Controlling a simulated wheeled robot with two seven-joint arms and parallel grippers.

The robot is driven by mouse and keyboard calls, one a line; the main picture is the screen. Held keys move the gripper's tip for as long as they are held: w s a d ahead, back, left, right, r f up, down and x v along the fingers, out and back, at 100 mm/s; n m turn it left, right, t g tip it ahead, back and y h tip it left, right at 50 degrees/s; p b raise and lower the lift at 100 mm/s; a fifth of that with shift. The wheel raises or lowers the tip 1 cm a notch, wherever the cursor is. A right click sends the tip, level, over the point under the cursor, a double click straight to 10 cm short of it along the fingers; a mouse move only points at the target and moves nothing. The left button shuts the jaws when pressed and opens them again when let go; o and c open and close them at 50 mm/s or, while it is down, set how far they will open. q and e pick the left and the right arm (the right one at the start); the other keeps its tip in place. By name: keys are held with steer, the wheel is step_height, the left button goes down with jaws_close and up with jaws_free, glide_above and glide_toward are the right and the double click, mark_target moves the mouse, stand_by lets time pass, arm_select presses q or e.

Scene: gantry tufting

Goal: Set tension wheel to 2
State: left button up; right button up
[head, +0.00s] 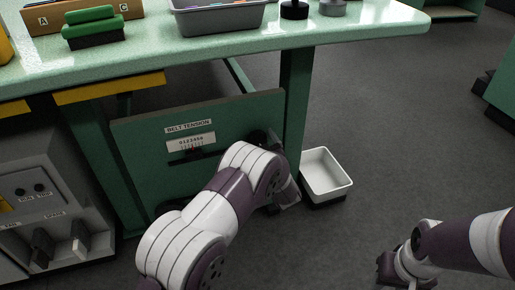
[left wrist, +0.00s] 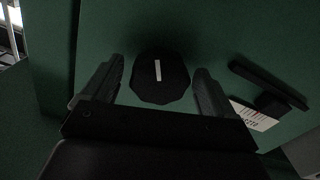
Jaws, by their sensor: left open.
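The tension wheel (left wrist: 160,80) is a dark, many-sided knob with a white line on its face, nearly upright in the left wrist view. My left gripper (left wrist: 160,68) is open, with one finger on each side of the wheel and a visible gap at both sides. In the head view my left arm hides most of the wheel and the fingers. The belt tension scale (head: 191,143) on the green panel (head: 145,150) runs from 0 to 6. A small red pointer shows near the middle of the scale; its exact reading is too small to tell.
A white bin (head: 326,172) stands right of the table leg (head: 294,95). The green table (head: 230,45) overhangs the panel and bears a grey tray (head: 220,20). A grey cabinet (head: 45,165) stands at left. My right arm shows at lower right over open floor.

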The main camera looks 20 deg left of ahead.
arm_select(q)
steer(key=shift+w+a, duration=0.2)
steer(key=shift+w, duration=0.1)
steer(key=c, duration=1)
steer(key=shift+n, duration=0.4)
steer(key=shift+n+p, duration=0.35)
steer(key=shift+n, duration=0.35)
steer(key=n, duration=0.2)
steer(key=shift+n, duration=0.3)
steer(key=n, duration=0.4)
steer(key=shift+n, duration=0.4)
